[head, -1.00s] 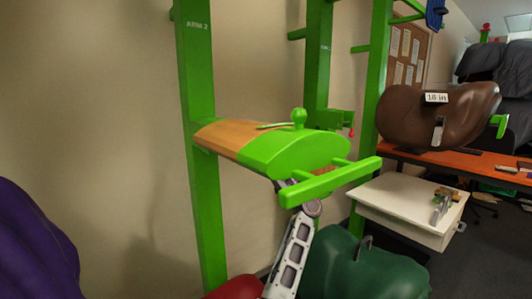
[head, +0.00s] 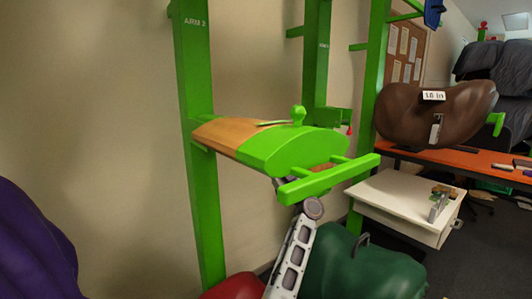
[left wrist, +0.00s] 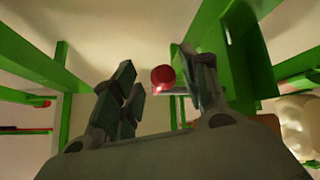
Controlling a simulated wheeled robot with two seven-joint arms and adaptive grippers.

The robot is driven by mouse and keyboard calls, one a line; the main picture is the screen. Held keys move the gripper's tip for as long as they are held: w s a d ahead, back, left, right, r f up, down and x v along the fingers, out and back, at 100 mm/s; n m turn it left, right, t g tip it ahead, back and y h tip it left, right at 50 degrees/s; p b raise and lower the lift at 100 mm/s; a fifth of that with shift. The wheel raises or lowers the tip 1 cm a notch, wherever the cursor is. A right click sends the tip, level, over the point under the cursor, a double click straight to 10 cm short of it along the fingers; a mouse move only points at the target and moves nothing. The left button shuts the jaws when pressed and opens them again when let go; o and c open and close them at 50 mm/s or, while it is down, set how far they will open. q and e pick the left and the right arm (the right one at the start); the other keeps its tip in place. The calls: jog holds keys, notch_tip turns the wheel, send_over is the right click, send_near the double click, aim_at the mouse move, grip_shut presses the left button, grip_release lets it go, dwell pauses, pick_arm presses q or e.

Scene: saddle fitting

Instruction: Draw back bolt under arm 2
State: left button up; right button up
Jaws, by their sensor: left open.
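Arm 2 (head: 290,150) is a green rounded arm with a wooden top section, fixed to the green post (head: 196,100) labelled ARM 2. My left arm reaches up from below, and its gripper is mostly hidden under arm 2 in the head view. In the left wrist view my left gripper (left wrist: 158,64) is open, one finger on each side of a round red knob (left wrist: 163,78). The knob appears to be the bolt's end. I cannot tell whether either finger touches it. The bolt under arm 2 is hidden in the head view. My right gripper is not in view.
A green crossbar (head: 330,180) sits at arm 2's front end. A green saddle (head: 350,265) and a red one (head: 235,288) lie below, a purple one (head: 35,245) at left. A white cabinet (head: 405,208) and a brown saddle (head: 435,115) stand right.

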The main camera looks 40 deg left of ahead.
pick_arm(q)
jog(key=shift+v, duration=2.85)
jog(key=shift+d, duration=0.1)
